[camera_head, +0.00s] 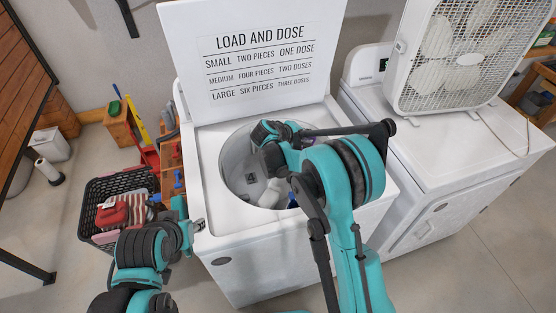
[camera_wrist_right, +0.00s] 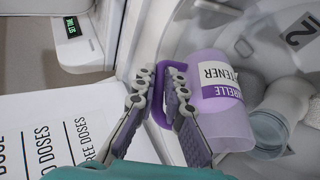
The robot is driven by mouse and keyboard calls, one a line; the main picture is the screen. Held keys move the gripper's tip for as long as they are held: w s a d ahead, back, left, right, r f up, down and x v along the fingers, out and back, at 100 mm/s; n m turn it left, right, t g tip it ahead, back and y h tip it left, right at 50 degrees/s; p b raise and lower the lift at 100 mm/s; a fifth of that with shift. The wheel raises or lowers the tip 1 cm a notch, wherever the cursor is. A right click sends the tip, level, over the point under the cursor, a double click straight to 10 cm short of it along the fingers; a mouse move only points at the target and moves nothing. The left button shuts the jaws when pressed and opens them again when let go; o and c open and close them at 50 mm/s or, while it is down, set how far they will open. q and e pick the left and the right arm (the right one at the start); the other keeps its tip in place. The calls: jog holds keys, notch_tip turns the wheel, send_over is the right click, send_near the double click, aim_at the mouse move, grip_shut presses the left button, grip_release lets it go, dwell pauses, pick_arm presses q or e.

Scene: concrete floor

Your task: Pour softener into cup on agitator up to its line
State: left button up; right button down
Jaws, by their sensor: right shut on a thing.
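A purple softener bottle (camera_wrist_right: 214,95) with a white label is in the right wrist view. My right gripper (camera_wrist_right: 158,80) is shut on its purple handle. The bottle is inside the washer opening; its tilt is hard to tell. A clear, pale cup (camera_wrist_right: 268,130) shows just beside the bottle, close to the white agitator (camera_wrist_right: 292,95). The level in the cup cannot be read. In the head view my right arm covers the bottle and cup over the tub (camera_head: 238,170). My left gripper (camera_head: 192,226) is low at the washer's front left; its jaws are unclear.
The white washer (camera_head: 225,250) has its lid (camera_head: 260,110) up, printed with a load-and-dose chart. A dryer (camera_head: 430,165) stands to the right with a box fan (camera_head: 465,50) on it. A dark basket (camera_head: 95,195) with cloth and a red item is at the left.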

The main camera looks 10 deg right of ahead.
jog(key=shift+d, duration=0.1)
pick_arm(q)
jog(key=shift+a+f, duration=0.2)
pick_arm(e)
jog(key=shift+a, duration=0.25)
dwell(0.4)
pick_arm(q)
jog(key=shift+d, duration=0.1)
pick_arm(e)
jog(key=shift+d+h, duration=0.1)
jog(key=shift+h, duration=0.2)
pick_arm(q)
jog(key=shift+a+f+b, duration=0.25)
jog(key=shift+b, duration=0.2)
pick_arm(e)
jog(key=shift+a+h, duration=0.25)
jog(key=shift+h, duration=0.05)
dwell(1.6)
pick_arm(q)
jog(key=shift+a+f, duration=0.1)
jog(key=shift+a, duration=0.1)
pick_arm(e)
jog(key=shift+s+a+r+t+h, duration=0.1)
jog(key=shift+a+r+t+h, duration=0.2)
jog(key=shift+t, duration=0.1)
dwell(2.0)
jog(key=shift+d, duration=0.1)
